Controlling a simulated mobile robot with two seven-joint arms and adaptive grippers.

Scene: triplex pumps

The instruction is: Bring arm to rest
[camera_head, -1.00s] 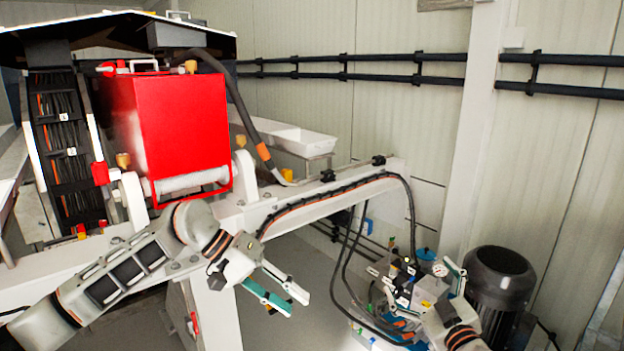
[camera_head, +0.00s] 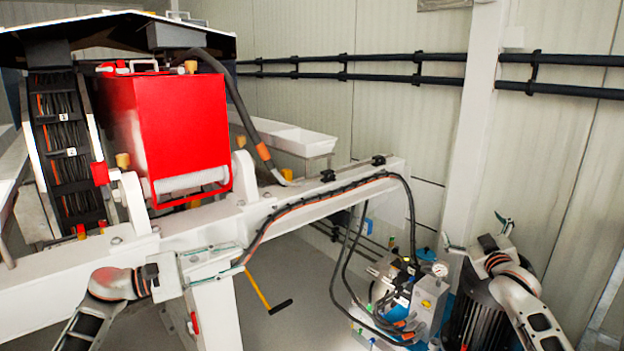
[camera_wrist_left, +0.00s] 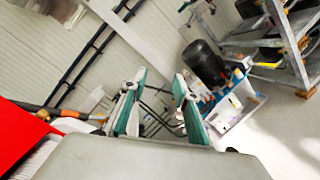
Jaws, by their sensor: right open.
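My left gripper (camera_head: 240,257) is in front of the white beam at the lower left, its thin green-tipped fingers pointing right and spread apart. In the left wrist view its two green-padded fingers (camera_wrist_left: 160,77) stand apart with nothing between them. My right arm hides part of the motor.
A red box (camera_head: 178,125) sits on the white beam (camera_head: 320,203). A pump unit with hoses and a gauge (camera_head: 425,295) stands beside the dark motor (camera_head: 475,310). A yellow rod with a black grip (camera_head: 264,296) shows near the beam's leg. Black pipes (camera_head: 390,62) cross the wall.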

